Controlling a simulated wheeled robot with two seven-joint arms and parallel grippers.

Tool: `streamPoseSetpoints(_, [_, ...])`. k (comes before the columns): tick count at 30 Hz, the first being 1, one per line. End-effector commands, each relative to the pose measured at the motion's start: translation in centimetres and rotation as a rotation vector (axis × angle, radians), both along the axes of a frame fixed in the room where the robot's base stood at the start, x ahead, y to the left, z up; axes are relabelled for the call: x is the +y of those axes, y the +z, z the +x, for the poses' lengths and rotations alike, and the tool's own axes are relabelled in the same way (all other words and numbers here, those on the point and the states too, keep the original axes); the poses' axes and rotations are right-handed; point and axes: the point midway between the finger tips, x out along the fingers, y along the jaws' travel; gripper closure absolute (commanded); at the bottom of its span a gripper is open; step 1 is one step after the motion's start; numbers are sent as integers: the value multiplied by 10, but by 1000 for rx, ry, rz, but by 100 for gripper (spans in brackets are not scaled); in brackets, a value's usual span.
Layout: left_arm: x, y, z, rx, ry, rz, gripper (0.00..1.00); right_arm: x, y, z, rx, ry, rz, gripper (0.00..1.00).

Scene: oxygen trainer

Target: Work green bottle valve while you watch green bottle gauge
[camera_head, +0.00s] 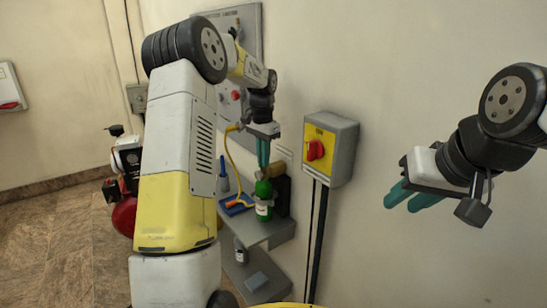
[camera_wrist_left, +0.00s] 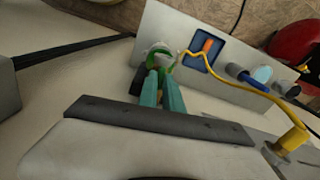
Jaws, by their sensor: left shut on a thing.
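The green bottle (camera_head: 264,198) stands upright on a grey shelf, with a pale label on its side. My left gripper (camera_head: 263,164) reaches down from above, its teal fingers shut on the valve at the bottle's top. In the left wrist view the fingers (camera_wrist_left: 160,74) come together at the green bottle (camera_wrist_left: 158,58), and they hide most of the valve. The gauge is too small and covered to read in either view. My right gripper (camera_head: 408,200) hangs empty at the right, its teal fingers a little apart.
A yellow hose (camera_head: 234,165) runs beside the bottle; it also shows in the left wrist view (camera_wrist_left: 235,62). A blue tray (camera_head: 236,206) lies left of the bottle.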

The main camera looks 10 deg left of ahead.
Motion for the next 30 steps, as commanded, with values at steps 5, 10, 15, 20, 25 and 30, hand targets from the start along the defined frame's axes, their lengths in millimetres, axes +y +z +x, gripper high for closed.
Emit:
streamPoseSetpoints(5, [0, 0, 0, 0, 195, 2, 100, 0, 0, 0, 0, 0, 0, 68])
streamPoseSetpoints(10, [0, 0, 0, 0, 300, 2, 100, 0, 0, 0, 0, 0, 0, 68])
streamPoseSetpoints(15, [0, 0, 0, 0, 306, 0, 100, 0, 0, 0, 0, 0, 0, 68])
streamPoseSetpoints(20, [0, 0, 0, 0, 305, 1, 80, 0, 0, 0, 0, 0, 0, 68])
streamPoseSetpoints(25, [0, 0, 0, 0, 304, 1, 68, 0, 0, 0, 0, 0, 0, 68])
streamPoseSetpoints(30, [0, 0, 0, 0, 304, 1, 68, 0, 0, 0, 0, 0, 0, 68])
